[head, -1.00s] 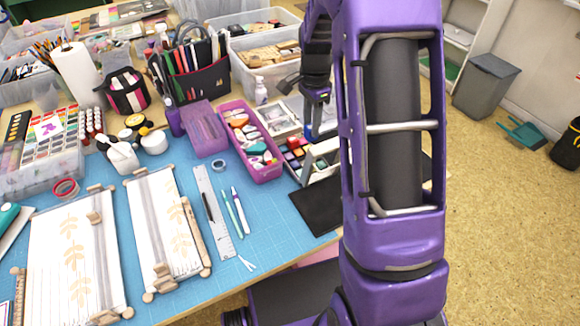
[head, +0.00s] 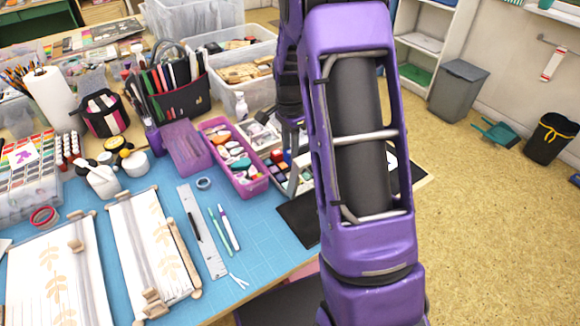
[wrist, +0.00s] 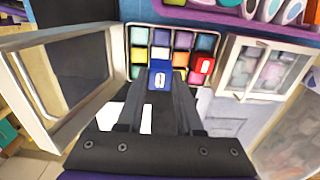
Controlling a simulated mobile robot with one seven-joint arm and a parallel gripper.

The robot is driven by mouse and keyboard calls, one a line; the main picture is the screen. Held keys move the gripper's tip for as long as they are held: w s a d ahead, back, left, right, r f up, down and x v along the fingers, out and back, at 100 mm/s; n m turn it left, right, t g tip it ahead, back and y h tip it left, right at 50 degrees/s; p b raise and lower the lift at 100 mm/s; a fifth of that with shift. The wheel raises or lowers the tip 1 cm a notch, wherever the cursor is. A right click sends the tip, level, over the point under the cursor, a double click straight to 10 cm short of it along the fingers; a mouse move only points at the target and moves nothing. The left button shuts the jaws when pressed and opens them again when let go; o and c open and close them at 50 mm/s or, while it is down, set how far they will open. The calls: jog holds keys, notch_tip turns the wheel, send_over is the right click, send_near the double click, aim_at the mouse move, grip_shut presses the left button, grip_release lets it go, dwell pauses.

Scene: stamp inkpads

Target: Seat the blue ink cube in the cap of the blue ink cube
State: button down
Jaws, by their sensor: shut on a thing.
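My gripper (wrist: 160,88) is shut on the blue ink cube (wrist: 159,78), which has a white label with a dark mark. It is held at the near edge of a tray of coloured ink squares (wrist: 138,36) in the wrist view. A red cube (wrist: 203,65) with a similar label sits at the tray's right side. I cannot make out which square is the blue cube's cap; the fingers hide part of the near row. In the head view the tray (head: 274,178) shows beneath my gripper, partly covered by it and by a light frame.
An open framed lid (wrist: 18,92) stands left of the tray in the wrist view. A box with a clear window (wrist: 270,70) is close on the right. A pink bin (head: 262,187) of supplies borders the tray in the head view. A black mat (head: 296,222) lies in front.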

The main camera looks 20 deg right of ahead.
aim_at(290, 164)
jog(key=shift+f, duration=2.7)
jog(key=shift+f+b, duration=0.3)
jog(key=shift+b, duration=0.05)
jog(key=c, duration=0.6)
grip_release()
jog(key=shift+r, duration=0.1)
jog(key=shift+o, duration=0.2)
notch_tip(290, 164, up, 18)
jog(key=p, duration=0.2)
jog(key=shift+d+f+p, duration=0.25)
jog(key=shift+d+p, duration=0.1)
jog(key=shift+w+r, duration=0.1)
jog(key=shift+w, duration=0.05)
